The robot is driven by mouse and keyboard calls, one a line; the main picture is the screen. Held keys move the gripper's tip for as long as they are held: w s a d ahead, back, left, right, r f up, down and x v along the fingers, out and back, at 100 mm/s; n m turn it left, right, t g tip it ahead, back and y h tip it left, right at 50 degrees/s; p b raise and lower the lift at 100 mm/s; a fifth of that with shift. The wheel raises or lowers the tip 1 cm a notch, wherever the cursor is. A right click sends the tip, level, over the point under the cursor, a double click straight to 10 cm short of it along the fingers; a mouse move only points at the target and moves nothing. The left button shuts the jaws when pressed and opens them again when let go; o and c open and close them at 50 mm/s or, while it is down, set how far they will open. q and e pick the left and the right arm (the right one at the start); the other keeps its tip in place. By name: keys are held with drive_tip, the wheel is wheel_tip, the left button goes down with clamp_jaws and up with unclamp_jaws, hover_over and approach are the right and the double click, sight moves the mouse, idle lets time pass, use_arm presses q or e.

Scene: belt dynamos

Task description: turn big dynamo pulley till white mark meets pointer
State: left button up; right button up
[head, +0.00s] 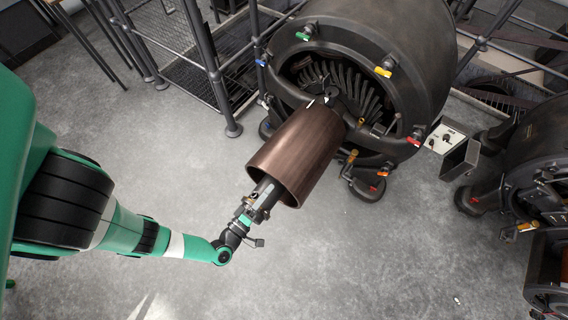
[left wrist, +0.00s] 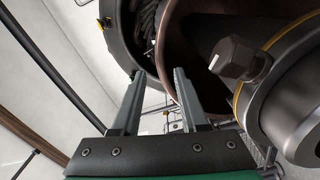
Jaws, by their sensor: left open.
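The big dynamo's pulley (head: 300,150) is a wide brown drum with an open front end, at the middle of the head view. A small white mark (head: 310,103) shows at its far rim, close to a dark pointer-like piece (head: 331,92); I cannot tell whether they line up. My left gripper (head: 265,192) is at the pulley's near open end. The brown pulley rim (left wrist: 168,60) passes close to the right finger; contact is unclear. My right gripper is not in view.
The large black dynamo (head: 410,40) carries coloured tabs around its housing. A hub with a bolt (left wrist: 238,58) stands right of the fingers in the wrist view. Rails (head: 215,75) stand behind left; another dynamo (head: 545,150) is at the right.

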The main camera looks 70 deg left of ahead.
sight(284, 168)
use_arm(q)
drive_tip(key=shift+x, duration=0.8)
drive_tip(key=b+x, duration=0.3)
drive_tip(key=x, duration=0.6)
drive_tip(key=shift+s+a, duration=0.1)
clamp_jaws()
idle(0.5)
